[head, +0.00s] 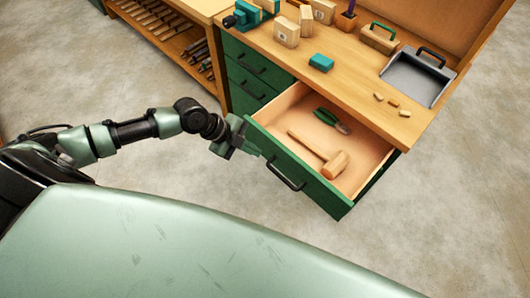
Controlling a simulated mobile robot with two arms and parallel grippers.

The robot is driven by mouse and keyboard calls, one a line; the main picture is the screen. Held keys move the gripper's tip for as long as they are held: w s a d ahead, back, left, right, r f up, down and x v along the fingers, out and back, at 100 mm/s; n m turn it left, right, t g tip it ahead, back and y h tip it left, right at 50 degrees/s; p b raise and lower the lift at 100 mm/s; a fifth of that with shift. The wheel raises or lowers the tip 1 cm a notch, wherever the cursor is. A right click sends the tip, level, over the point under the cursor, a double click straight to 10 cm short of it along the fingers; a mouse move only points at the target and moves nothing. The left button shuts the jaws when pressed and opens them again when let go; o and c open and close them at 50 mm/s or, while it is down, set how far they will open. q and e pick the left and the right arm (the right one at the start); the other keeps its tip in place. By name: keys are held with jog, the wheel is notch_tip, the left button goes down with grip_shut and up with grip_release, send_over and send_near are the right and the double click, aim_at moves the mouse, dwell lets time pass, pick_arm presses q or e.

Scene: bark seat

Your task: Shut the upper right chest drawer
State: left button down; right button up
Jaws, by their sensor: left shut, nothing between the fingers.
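The upper right chest drawer (312,179) is pulled well out from under the workbench top. It has a green front with a black bar handle (286,175). Inside lie a wooden mallet (333,165) and a green-handled hand tool (332,120). My left gripper (250,148) is shut with nothing in it, close by the left end of the drawer front, left of the handle. I cannot tell whether it touches the drawer. My right gripper is not in view.
The bench top (345,83) holds wooden blocks (287,32), a teal block (321,62), a grey dustpan-like tray (418,77) and small wood pieces. Closed green drawers (247,83) stand left of the open one. Bare floor (440,220) lies in front and right.

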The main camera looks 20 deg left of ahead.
aim_at(271, 160)
pick_arm(q)
jog(key=b+x, duration=0.4)
jog(key=x, duration=0.4)
jog(key=shift+d+f+b, duration=0.2)
jog(key=shift+f+b, duration=0.15)
jog(key=shift+b, duration=0.05)
jog(key=shift+w+d+f, duration=0.2)
jog(key=shift+d+f, duration=0.05)
jog(key=shift+f, duration=0.05)
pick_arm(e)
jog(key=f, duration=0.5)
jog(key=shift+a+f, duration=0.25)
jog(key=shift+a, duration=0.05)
